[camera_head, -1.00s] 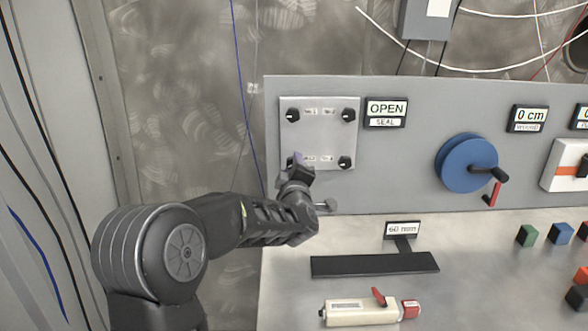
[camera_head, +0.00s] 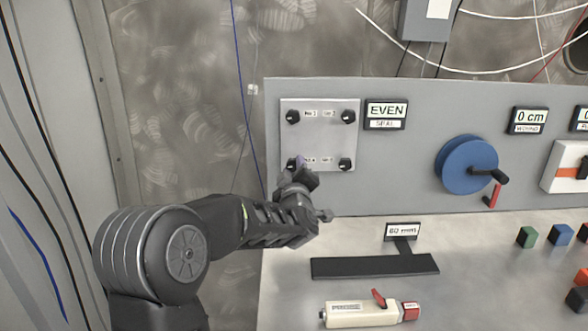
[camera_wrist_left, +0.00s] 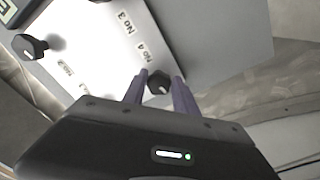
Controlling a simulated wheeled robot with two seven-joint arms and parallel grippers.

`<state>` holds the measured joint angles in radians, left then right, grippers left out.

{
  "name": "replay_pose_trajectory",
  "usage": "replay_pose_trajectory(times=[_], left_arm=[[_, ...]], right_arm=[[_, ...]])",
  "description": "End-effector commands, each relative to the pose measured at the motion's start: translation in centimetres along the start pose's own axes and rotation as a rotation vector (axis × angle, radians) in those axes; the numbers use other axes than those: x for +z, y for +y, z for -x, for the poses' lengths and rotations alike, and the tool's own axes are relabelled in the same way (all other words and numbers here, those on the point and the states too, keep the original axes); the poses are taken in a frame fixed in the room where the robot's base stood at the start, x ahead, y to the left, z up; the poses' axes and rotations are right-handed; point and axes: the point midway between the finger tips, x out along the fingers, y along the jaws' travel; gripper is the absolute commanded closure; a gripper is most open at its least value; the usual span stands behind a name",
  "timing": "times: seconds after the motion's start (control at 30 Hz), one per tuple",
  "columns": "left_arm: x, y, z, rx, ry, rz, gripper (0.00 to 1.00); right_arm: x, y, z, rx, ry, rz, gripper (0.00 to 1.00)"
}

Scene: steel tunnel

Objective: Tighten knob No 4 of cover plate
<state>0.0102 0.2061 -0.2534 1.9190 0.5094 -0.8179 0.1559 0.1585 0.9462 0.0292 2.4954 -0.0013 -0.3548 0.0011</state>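The square cover plate (camera_head: 320,135) is on the upright grey panel, with a black knob at each corner. Knob No 4 is the lower left one, largely hidden by my left gripper (camera_head: 299,168) in the head view. In the left wrist view, knob No 4 (camera_wrist_left: 158,82) sits between the two purple fingers of my left gripper (camera_wrist_left: 159,90), beside its "No 4" label. The sign (camera_head: 386,114) right of the plate reads "EVEN" over "SEAL". My right gripper is not in view.
A blue crank wheel (camera_head: 466,164) is on the panel to the right. On the bench are a black T-shaped piece (camera_head: 375,265) by a "60 mm" sign (camera_head: 403,231), a cream tool (camera_head: 362,313) and several coloured blocks. Bare bench lies between them.

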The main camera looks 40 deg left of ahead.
Motion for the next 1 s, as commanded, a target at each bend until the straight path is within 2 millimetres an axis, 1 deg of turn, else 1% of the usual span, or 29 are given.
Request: replay_pose_trajectory(times=[0.03, 0.2, 0.23, 0.47, 0.57, 0.67, 1.0], left_arm=[[0.1, 0.0, 0.0, 0.0, -0.001, 0.0, 0.61], [0.0, 0.0, 0.0, 0.0, 0.0, 0.001, 0.47], [0.0, 0.0, 0.0, 0.0, 0.001, 0.001, 0.45], [-0.1, 0.0, 0.0, 0.001, 0.001, 0.001, 0.45], [0.0, 0.0, 0.3, 0.001, 0.001, 0.002, 0.45], [0.0, 0.0, 1.2, 0.001, 0.001, 0.004, 0.45], [0.1, -0.1, 6.5, 0.001, 0.0, 0.004, 0.45]], right_arm=[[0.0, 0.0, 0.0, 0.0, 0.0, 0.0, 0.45], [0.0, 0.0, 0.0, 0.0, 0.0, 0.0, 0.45], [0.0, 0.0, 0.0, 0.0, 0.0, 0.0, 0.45], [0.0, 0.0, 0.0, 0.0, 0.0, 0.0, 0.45], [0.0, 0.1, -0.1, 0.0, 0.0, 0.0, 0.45], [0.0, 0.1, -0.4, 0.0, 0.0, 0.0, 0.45], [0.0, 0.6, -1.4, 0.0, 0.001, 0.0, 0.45]])
